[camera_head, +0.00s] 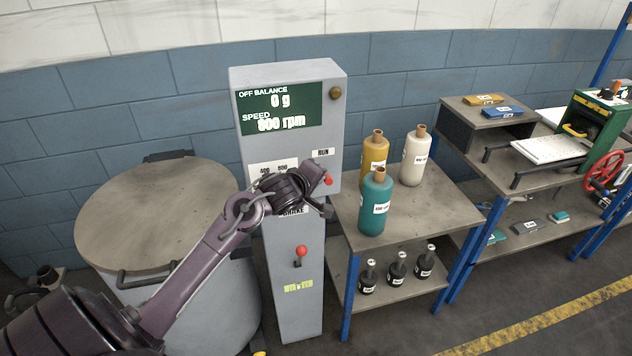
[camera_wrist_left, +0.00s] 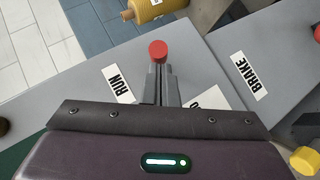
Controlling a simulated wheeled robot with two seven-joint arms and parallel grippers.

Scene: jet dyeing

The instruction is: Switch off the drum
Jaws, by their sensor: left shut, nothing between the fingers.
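The grey control cabinet (camera_head: 292,180) stands in the middle, with a green display (camera_head: 279,109) reading OFF BALANCE 0 g and a SPEED in rpm that looks like 800. A red-tipped RUN switch (camera_head: 328,181) is on its front under the RUN label (camera_head: 323,153). My left gripper (camera_head: 318,176) is at this switch, its fingers shut and empty. In the left wrist view the red tip (camera_wrist_left: 158,50) shows just past the fingertips (camera_wrist_left: 160,72); I cannot tell whether they touch. The lidded drum (camera_head: 150,215) is at the left. My right gripper is not in view.
A red-knobbed brake lever (camera_head: 301,251) sits lower on the cabinet. A table (camera_head: 420,204) at its right holds teal, yellow and white bottles, with small dark bottles below. Shelves (camera_head: 483,112) with equipment stand further right. Open floor lies at the lower right.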

